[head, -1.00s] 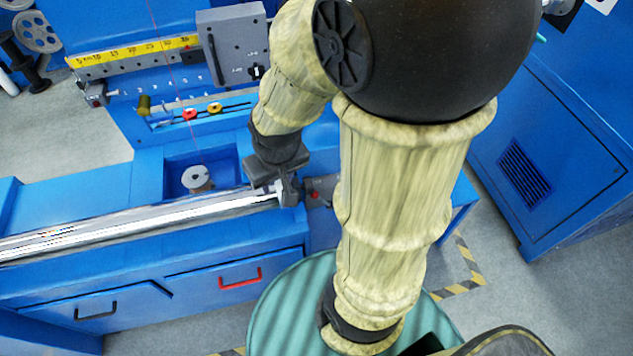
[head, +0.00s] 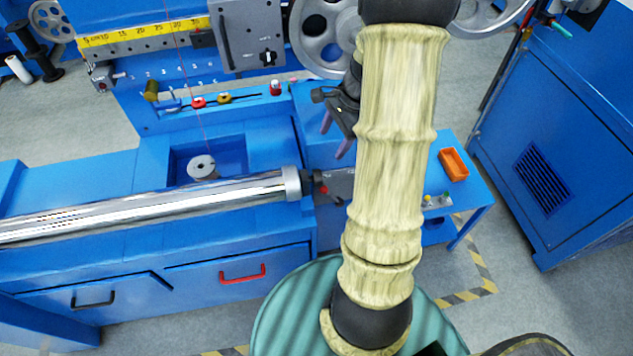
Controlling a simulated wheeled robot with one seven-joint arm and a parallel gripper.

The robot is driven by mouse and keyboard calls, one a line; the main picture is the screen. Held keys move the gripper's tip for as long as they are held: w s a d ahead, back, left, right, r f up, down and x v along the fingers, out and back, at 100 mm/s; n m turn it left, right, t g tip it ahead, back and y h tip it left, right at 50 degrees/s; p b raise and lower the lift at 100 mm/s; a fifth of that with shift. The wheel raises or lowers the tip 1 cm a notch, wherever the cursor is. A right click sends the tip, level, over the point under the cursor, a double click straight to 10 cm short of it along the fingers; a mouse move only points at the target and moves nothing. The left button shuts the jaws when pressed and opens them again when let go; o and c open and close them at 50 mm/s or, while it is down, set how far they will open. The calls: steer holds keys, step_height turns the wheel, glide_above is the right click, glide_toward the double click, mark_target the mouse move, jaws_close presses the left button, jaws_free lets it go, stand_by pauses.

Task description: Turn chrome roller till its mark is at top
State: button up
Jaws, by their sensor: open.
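The chrome roller (head: 140,211) lies along the front of the blue machine and runs off the left edge of the head view. A grey collar (head: 291,183) sits at its right end, beside a dark shaft and a grey block (head: 338,186). I cannot make out a mark on the roller at this size. My gripper (head: 334,137) is open and empty. It is up and to the right of the collar, apart from the roller, with two purplish fingers pointing down. My arm hides part of the machine behind it.
A grey slotted weight (head: 202,167) hangs on a red line in a recess behind the roller. A grey control box (head: 247,36), a yellow scale (head: 143,37) and large pulley wheels (head: 322,30) stand behind. An orange tray (head: 453,164) is at the right. Drawers with handles (head: 242,275) are below.

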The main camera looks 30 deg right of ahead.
mark_target(319, 173)
steer(key=d+m, duration=0.1)
steer(key=d+f, duration=0.1)
steer(key=d+m+y, duration=0.1)
steer(key=shift+w+f+m, duration=0.2)
steer(key=shift+w+m, duration=0.05)
steer(key=shift+m, duration=0.05)
steer(key=shift+a, duration=0.1)
steer(key=x, duration=1.7)
steer(key=shift+w+f, duration=0.2)
steer(key=shift+w, duration=0.15)
steer(key=c, duration=1)
